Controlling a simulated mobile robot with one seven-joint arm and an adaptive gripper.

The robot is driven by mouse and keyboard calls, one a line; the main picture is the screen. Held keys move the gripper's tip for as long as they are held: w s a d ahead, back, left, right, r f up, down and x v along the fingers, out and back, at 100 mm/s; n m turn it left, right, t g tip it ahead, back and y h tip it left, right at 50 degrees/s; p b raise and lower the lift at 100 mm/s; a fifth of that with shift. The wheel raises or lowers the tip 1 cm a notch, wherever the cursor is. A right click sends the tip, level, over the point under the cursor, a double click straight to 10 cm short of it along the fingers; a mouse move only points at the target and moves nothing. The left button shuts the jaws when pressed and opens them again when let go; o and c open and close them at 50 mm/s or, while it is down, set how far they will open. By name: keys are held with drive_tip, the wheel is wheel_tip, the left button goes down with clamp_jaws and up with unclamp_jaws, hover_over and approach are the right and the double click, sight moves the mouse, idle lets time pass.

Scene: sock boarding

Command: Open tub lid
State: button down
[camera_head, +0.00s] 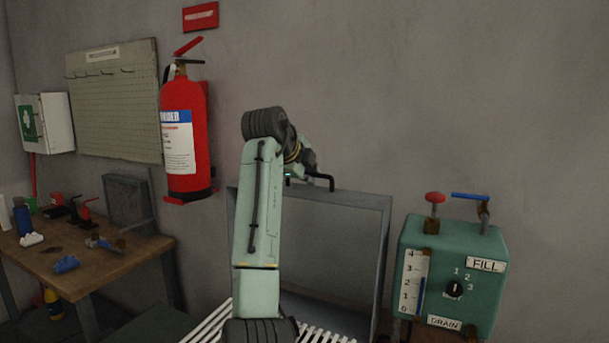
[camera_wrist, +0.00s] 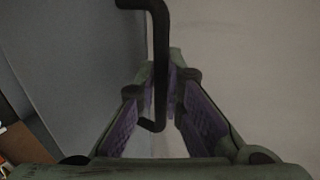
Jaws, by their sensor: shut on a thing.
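The tub lid (camera_head: 345,240) is a grey, rimmed panel standing raised against the wall, its hollow side facing the body camera. My arm covers its left part. Its black bent handle (camera_head: 325,179) shows at the top edge. My gripper (camera_head: 306,172) is at this handle, partly hidden behind my arm. In the wrist view, the handle (camera_wrist: 160,45) passes between the purple-padded fingers of my gripper (camera_wrist: 163,78), which are shut on it. The lid's grey face (camera_wrist: 75,65) lies to the left there. The tub's inside is mostly hidden; white slats (camera_head: 325,333) show below the lid.
A green control box (camera_head: 450,270) with a red knob and blue lever stands right of the lid. A red fire extinguisher (camera_head: 187,135) hangs on the wall at left. A wooden bench (camera_head: 110,265) with small items stands at far left. The upper right wall is bare.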

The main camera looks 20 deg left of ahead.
drive_tip(key=shift+w+f, duration=0.25)
drive_tip(key=c, duration=2)
unclamp_jaws()
drive_tip(key=shift+o, duration=0.2)
drive_tip(key=shift+r, duration=0.15)
drive_tip(key=v, duration=1.2)
